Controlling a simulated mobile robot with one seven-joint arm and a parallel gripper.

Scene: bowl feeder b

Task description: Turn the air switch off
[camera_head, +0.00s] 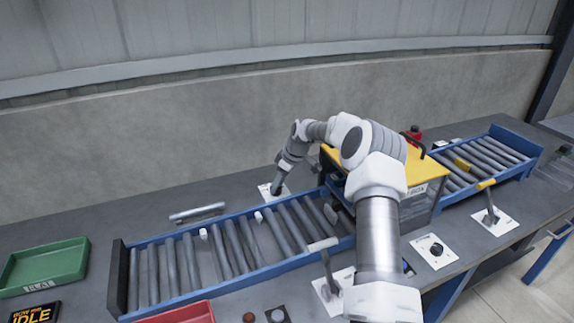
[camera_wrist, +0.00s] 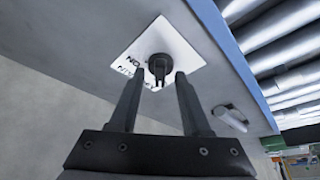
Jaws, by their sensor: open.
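The air switch is a black rotary knob (camera_wrist: 159,68) on a white plate (camera_wrist: 184,52) with partly readable upside-down lettering. In the head view, its white plate (camera_head: 265,189) lies on the bench behind the roller conveyor, with my arm reaching down over it. My gripper (camera_wrist: 159,79) is open, its two dark fingers pointing at the plate. The knob shows in the gap between the fingertips, and I cannot tell whether they touch it. In the head view my gripper (camera_head: 277,188) is small and hides most of the knob.
The blue-framed roller conveyor (camera_head: 120,275) runs in front of the plate. Grey bars (camera_head: 197,211) lie on the bench to the left, near a green tray (camera_head: 45,266). A yellow-topped box (camera_head: 425,163) stands right. Another knob plate (camera_head: 436,252) and a lever (camera_head: 491,213) are at right front.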

